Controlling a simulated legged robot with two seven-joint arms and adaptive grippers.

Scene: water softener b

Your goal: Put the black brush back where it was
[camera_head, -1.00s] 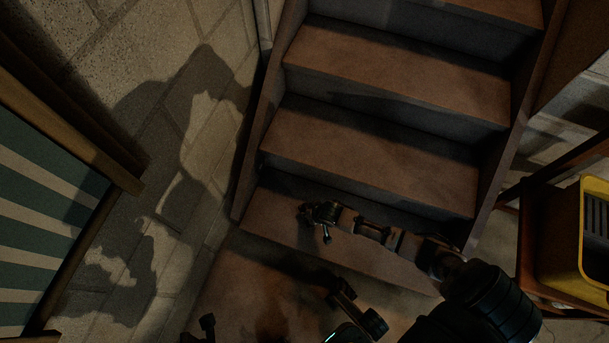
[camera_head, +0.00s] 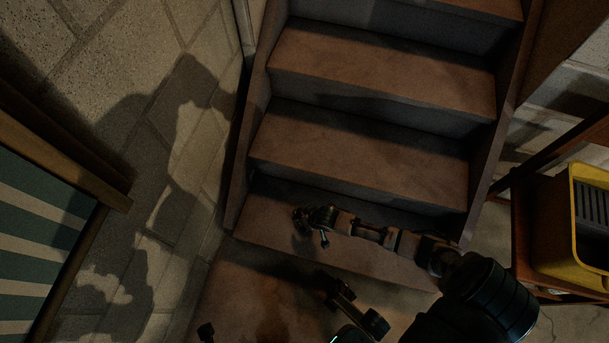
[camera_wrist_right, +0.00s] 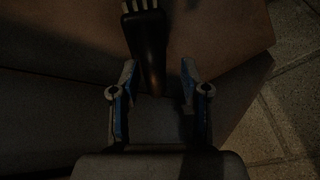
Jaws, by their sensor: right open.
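A black brush (camera_wrist_right: 147,38) with a pale-tipped, pronged end lies on a brown stair tread in the right wrist view. Its pronged end points away from me and its handle points toward my right gripper (camera_wrist_right: 157,80). The two fingers are open and apart, with the handle's near end between or just beyond their tips; I cannot tell whether they touch it. In the head view my right gripper (camera_head: 318,218) is over the lowest visible stair tread. The brush cannot be made out clearly there. My left gripper cannot be identified in the head view.
Brown wooden stairs (camera_head: 350,140) rise ahead, with a side board on each flank. A yellow container (camera_head: 585,230) stands on a rack at the right. A striped panel (camera_head: 40,240) with a wooden frame is at the left. The paved strip (camera_head: 165,200) beside the stairs looks clear.

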